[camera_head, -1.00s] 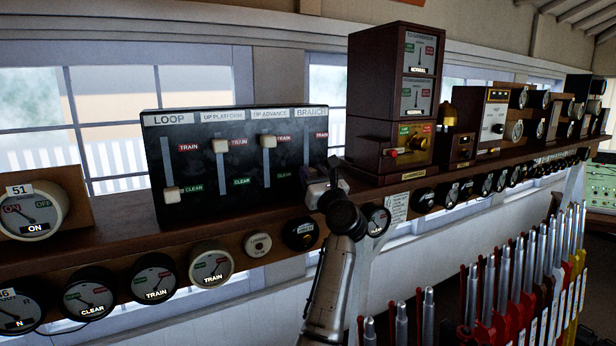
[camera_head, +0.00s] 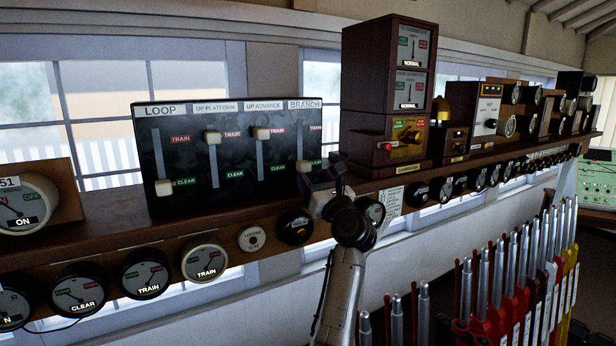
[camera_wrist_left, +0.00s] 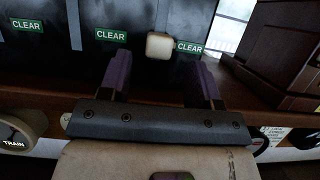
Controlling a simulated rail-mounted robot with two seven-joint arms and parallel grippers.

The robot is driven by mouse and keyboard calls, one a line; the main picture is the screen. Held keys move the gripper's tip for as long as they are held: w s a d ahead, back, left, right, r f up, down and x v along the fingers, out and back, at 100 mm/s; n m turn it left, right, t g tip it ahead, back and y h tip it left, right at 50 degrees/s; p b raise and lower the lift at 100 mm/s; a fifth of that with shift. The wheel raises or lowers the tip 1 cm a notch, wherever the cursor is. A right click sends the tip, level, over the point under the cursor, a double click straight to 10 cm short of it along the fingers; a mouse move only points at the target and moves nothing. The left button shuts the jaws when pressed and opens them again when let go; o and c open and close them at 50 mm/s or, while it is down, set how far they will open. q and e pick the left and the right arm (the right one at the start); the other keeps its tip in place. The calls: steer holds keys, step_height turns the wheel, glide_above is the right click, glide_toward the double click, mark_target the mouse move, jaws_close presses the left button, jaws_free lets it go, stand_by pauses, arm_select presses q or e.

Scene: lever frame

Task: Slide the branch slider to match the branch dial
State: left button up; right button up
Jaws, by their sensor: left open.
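The black slider panel (camera_head: 228,188) stands on the wooden shelf. Its rightmost column is the BRANCH slider, whose pale knob (camera_head: 304,166) sits low on its slot, beside the CLEAR label. My left gripper (camera_head: 322,182) is open just in front of and slightly below that knob. In the left wrist view the knob (camera_wrist_left: 160,46) lies between and beyond the fingertips of my left gripper (camera_wrist_left: 158,70), with no contact visible. A dial (camera_head: 374,209) below the shelf is partly hidden by my left arm. I cannot tell which dial is the branch one. My right gripper is out of view.
The LOOP knob (camera_head: 165,187) is low at CLEAR; the UP PLATFORM knob (camera_head: 213,138) and UP ADVANCE knob (camera_head: 262,133) are high at TRAIN. A wooden instrument box (camera_head: 385,100) stands close right of the panel. Several levers (camera_head: 500,275) rise at lower right.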

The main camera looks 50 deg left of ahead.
arm_select(q)
steer(key=b+v, duration=0.2)
steer(key=v, duration=0.7)
steer(key=shift+d, duration=0.1)
stand_by(0.3)
